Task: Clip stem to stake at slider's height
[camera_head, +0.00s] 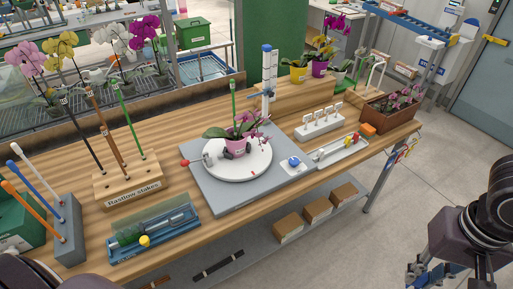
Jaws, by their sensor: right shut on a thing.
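A pink pot (238,149) holds an orchid (219,132) with green leaves and drooping dark pink flowers on a white turntable (233,172). A green stake (233,98) stands upright in the pot. Behind it stands a white vertical scale (267,68) with a slider (268,91) partway up. A tray (352,148) with small coloured clips lies right of the turntable. My right gripper (440,273) is low at the right edge, over the floor and away from the plant. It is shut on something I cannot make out. My left gripper is out of view.
A wooden block (129,186) with several stakes stands left of the turntable, and a blue tray (160,238) with a syringe-like tool in front of it. A white holder (319,126) with labels and a brown planter (391,109) stand right. Potted orchids fill the back.

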